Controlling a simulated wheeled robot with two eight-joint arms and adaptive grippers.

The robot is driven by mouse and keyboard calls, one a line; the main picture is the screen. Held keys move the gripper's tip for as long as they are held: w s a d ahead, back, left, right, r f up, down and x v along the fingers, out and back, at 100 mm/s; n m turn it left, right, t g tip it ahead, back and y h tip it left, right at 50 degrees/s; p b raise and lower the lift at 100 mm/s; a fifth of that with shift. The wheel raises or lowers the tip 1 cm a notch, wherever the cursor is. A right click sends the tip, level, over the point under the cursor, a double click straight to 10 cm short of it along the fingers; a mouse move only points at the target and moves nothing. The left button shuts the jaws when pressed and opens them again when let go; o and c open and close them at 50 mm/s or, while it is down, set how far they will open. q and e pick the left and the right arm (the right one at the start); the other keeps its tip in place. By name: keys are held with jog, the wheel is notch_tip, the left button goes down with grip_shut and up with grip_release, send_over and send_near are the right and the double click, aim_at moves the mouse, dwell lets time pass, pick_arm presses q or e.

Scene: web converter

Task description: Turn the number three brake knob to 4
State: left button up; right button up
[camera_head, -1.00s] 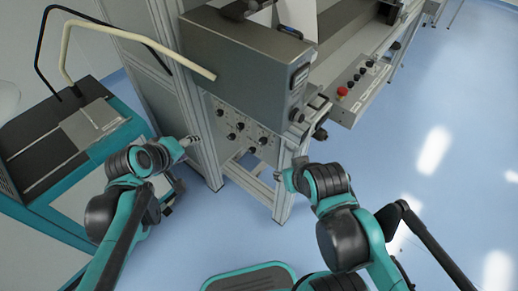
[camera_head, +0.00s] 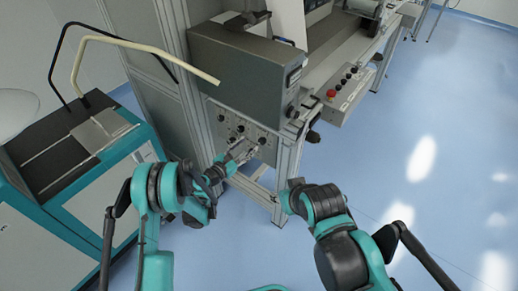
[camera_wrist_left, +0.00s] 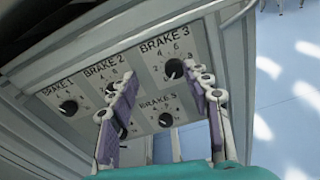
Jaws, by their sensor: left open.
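The brake 3 knob (camera_wrist_left: 174,69) is black and round, on a grey panel (camera_wrist_left: 146,62) under the label BRAKE 3, with numbers around it. Its pointer setting is too small to read. In the head view the knob (camera_head: 263,140) is at the panel's right side. My left gripper (camera_wrist_left: 158,70) is open and empty in front of the panel. In the wrist view the knob shows between its fingers, nearer the right fingertip; contact is not visible. My left gripper (camera_head: 246,149) also shows at the panel in the head view. My right gripper (camera_head: 289,193) is low, right of the panel; its fingers are unclear.
The brake 1 knob (camera_wrist_left: 68,107) and a lower knob (camera_wrist_left: 166,119) share the panel; the left finger partly covers others. A control box with a red button (camera_head: 331,94) is to the right. A teal cart (camera_head: 60,195) stands left. Blue floor is clear at right.

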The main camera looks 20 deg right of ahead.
aim_at(261, 142)
pick_arm(q)
jog(key=w+d+f, duration=0.1)
jog(key=d, duration=0.1)
jog(key=w+d+f+n+b, duration=0.1)
jog(key=d, duration=0.1)
jog(key=w+d+f+n+b, duration=0.1)
jog(key=d, duration=0.1)
jog(key=shift+w+d+f, duration=0.1)
jog(key=shift+d, duration=0.15)
pick_arm(e)
jog(key=shift+s+a+f, duration=0.1)
jog(key=shift+s+f, duration=0.15)
jog(key=shift+f, duration=0.3)
jog(key=shift+s+a+f, duration=0.1)
jog(key=shift+s+f, duration=0.15)
jog(key=shift+f, duration=0.3)
pick_arm(q)
grip_shut()
